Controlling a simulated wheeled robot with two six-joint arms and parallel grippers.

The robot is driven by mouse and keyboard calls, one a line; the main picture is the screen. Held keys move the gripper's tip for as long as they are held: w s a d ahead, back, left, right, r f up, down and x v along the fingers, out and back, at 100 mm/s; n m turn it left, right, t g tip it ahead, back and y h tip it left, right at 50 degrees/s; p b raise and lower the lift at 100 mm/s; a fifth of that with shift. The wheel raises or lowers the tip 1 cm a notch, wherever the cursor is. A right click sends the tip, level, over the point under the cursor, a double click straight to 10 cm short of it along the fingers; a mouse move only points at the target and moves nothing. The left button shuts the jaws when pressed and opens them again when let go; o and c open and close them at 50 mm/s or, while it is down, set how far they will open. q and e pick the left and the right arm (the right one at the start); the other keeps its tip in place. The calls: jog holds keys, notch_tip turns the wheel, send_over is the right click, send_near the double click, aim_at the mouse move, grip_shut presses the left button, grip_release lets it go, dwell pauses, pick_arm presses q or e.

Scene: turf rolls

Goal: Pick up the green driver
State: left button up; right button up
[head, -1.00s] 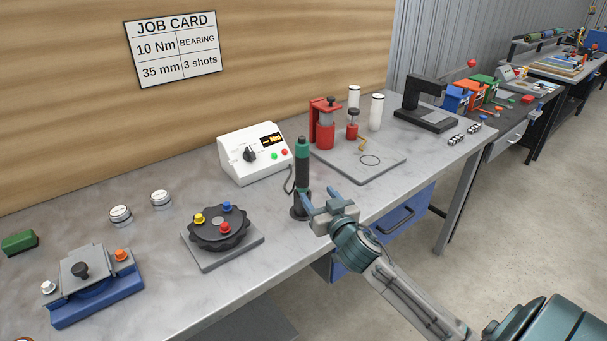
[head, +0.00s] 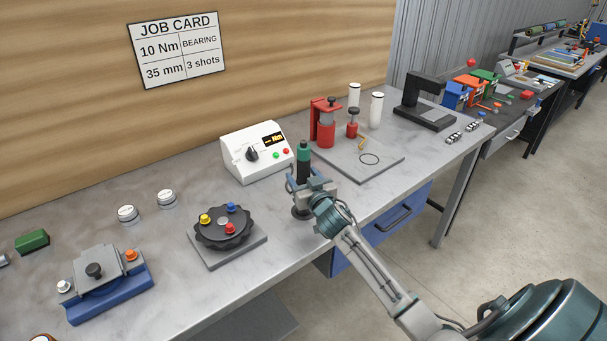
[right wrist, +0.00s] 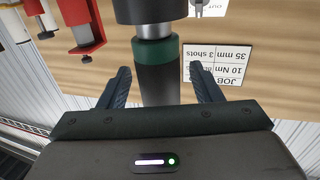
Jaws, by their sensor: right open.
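The green driver (head: 304,152) stands upright on the bench, a black cylinder with a green band near its top. Its round black base (head: 301,212) shows below my gripper. My right gripper (head: 309,179) is open at the driver's middle, and its palm hides part of the shaft. In the right wrist view the driver (right wrist: 158,84) stands between the two open fingers (right wrist: 162,88), with a gap on each side. That view appears upside down. My left gripper is not in view.
A white control box (head: 257,153) stands just behind the driver. A black dial with coloured knobs (head: 223,231) is to its left. A grey plate with a red press (head: 357,160) is to its right. The bench's front edge runs below my right arm.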

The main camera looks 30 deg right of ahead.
aim_at(306, 151)
jog(key=c, duration=1.2)
jog(key=shift+o, duration=0.2)
notch_tip(306, 151, up, 10)
jog(key=shift+r+b, duration=0.1)
jog(key=shift+b, duration=0.75)
jog(key=shift+r+p, duration=3.8)
jog(key=shift+r, duration=0.7)
